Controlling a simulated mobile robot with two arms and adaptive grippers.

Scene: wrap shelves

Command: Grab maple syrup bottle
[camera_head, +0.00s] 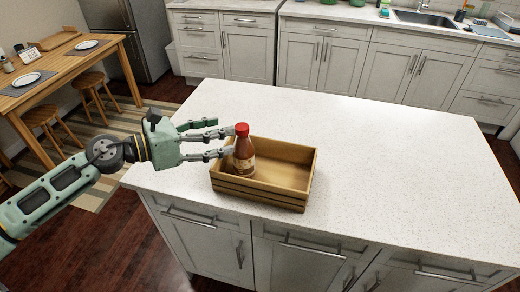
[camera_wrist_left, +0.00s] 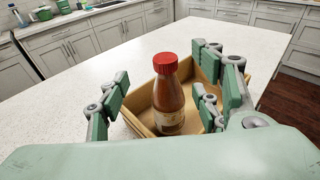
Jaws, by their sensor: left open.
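The maple syrup bottle (camera_head: 244,156) is reddish-brown with a red cap and a pale label. It stands upright in the left part of an open wooden crate (camera_head: 285,198) on the white island. My left gripper (camera_head: 228,142) is open, coming in from the left, with its fingers level with the bottle's upper part. In the left wrist view the bottle (camera_wrist_left: 168,95) stands ahead between the spread fingers, nearer the right ones. I cannot tell if any finger touches it. The bottle's base is partly hidden by the crate wall. My right gripper is not in view.
The white island top (camera_head: 400,160) is clear around the crate (camera_wrist_left: 205,75). A wooden table (camera_head: 50,65) with plates and stools stands at the far left. Counters with a sink (camera_head: 425,17) run along the back, beside a dark fridge (camera_head: 125,35).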

